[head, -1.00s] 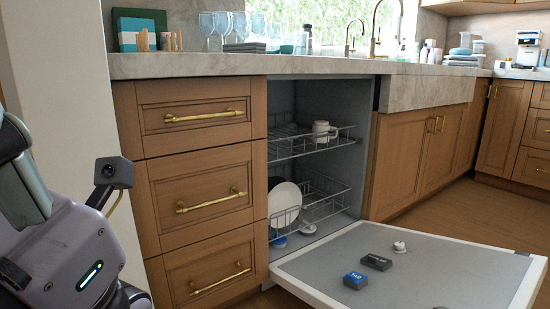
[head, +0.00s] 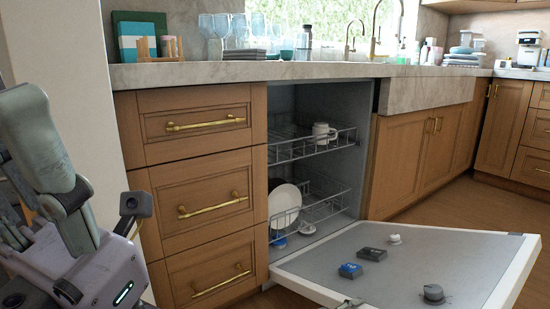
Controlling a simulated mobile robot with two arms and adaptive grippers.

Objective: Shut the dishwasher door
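The dishwasher door (head: 335,283) is folded down and open, tilted slightly up from flat. Its near part runs out of the bottom of the head view. The dishwasher's opening (head: 345,110) shows an upper rack (head: 300,147) and a lower rack (head: 318,210), both inside. On the door's inner face lie a dark block (head: 372,254), a blue-and-grey block (head: 350,270), a small white piece (head: 394,239) and a dark round piece (head: 433,293). Parts of my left arm show at the left edge. I cannot make out either gripper.
A white mug (head: 322,132) stands in the upper rack and white plates (head: 285,201) in the lower one. Small dark bits sit at the door's edges (head: 515,234); I cannot tell what they are. Wooden drawers (head: 195,160) flank the opening on the left. Floor is clear beyond the door.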

